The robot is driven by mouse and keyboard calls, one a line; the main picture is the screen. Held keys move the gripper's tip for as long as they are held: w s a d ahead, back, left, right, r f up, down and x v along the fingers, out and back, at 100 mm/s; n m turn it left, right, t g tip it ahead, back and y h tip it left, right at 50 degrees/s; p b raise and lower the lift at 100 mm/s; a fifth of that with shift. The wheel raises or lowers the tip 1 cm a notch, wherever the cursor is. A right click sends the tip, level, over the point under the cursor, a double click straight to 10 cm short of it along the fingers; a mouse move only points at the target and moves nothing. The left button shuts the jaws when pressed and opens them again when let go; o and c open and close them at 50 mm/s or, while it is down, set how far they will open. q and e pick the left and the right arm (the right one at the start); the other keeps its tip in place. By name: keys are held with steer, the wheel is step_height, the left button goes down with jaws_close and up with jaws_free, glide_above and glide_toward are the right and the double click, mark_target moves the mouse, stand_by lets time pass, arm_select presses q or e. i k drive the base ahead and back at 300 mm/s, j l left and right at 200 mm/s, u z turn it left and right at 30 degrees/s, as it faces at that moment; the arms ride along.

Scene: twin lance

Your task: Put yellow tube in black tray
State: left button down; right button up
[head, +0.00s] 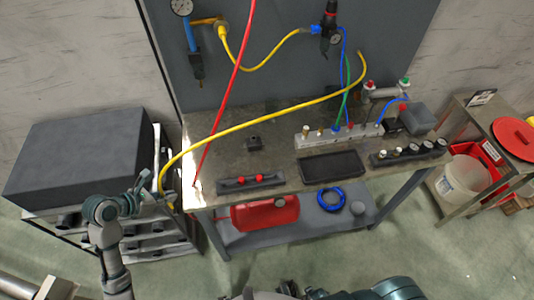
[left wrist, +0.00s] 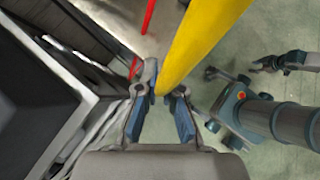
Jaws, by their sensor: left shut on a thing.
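The long yellow tube (head: 270,122) arches above the workbench from my left gripper to a free-looking end at upper right. My left gripper (head: 160,190), at the bench's left front corner, is shut on the tube near its lower end. In the left wrist view, the yellow tube (left wrist: 200,40) runs up from between the fingers of my left gripper (left wrist: 168,95). The black tray (head: 332,168) lies flat on the bench near its front edge, right of the gripper, with nothing visible in it. A small gripper (left wrist: 272,63), seemingly my right one, shows in the left wrist view; its jaw state is unclear.
A red hose (head: 236,82) hangs down to the bench's left side. A holder with red parts (head: 250,183) stands left of the tray, a rack of dark cylinders (head: 408,152) right of it, and a grey fitting block (head: 340,135) behind. A dark box (head: 80,155) stands left.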

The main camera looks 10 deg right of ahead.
mark_target(332, 166)
steer(key=l+u, duration=0.1)
steer(key=u, duration=0.4)
steer(key=l+u, duration=0.1)
steer(key=u, duration=0.4)
steer(key=k+u, duration=0.1)
steer(key=u, duration=0.4)
steer(key=l+u, duration=0.1)
steer(key=u, duration=0.35)
steer(key=k+l+u, duration=0.1)
steer(key=u, duration=0.3)
steer(key=k+u, duration=0.4)
steer(key=k+l+z, duration=0.1)
steer(key=k+z, duration=0.4)
steer(key=z, duration=0.45)
steer(key=k+l+z, duration=0.1)
steer(key=z, duration=0.35)
steer(key=l+z, duration=0.1)
steer(key=z, duration=0.35)
steer(key=k+l+z, duration=0.1)
steer(key=z, duration=0.35)
